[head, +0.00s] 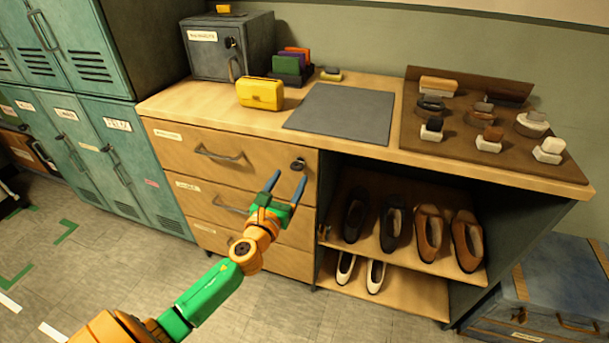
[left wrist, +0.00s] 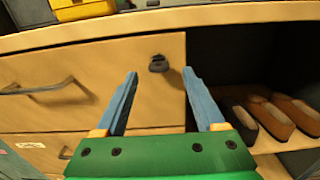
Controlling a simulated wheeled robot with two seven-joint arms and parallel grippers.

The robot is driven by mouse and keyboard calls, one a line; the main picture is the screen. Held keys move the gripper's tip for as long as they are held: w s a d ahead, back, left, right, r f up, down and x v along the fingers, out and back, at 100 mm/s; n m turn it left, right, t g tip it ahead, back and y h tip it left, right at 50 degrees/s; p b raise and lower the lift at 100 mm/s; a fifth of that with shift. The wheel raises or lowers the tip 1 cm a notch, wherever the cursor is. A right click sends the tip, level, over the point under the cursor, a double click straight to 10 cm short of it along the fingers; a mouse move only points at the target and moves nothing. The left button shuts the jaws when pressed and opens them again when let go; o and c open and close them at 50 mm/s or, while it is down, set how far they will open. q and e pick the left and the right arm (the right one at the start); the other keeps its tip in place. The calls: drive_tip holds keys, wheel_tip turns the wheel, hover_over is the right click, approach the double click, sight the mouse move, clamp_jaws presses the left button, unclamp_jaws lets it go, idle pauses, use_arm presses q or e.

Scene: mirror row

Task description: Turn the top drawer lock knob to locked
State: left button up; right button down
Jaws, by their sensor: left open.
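The top drawer (head: 240,153) is a wooden front with a grey bar handle (head: 218,154) and a label, and it looks closed. Its dark lock knob (head: 298,164) sits near the right end of the drawer front. In the left wrist view the knob (left wrist: 158,63) shows between and beyond my fingertips. My left gripper (head: 288,179) has blue fingers spread apart, open and empty, just below and in front of the knob. It looks apart from the knob. I cannot tell which setting the knob points to. My right gripper is not in view.
The countertop holds a grey mat (head: 340,115), a yellow box (head: 260,93), a dark metal box (head: 228,46) and a brush board (head: 460,135). Shoes (head: 395,228) fill open shelves right of the drawers. Teal lockers (head: 120,150) stand left. A blue case (head: 555,290) sits at right.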

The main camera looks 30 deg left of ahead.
sight(295, 169)
use_arm(q)
drive_tip(key=x, duration=0.4)
drive_tip(key=shift+w+a+f, duration=0.2)
drive_tip(key=shift+a, duration=0.1)
drive_tip(key=shift+w+d+r, duration=0.1)
drive_tip(key=shift+w+r, duration=0.05)
drive_tip(key=shift+w, duration=0.2)
clamp_jaws()
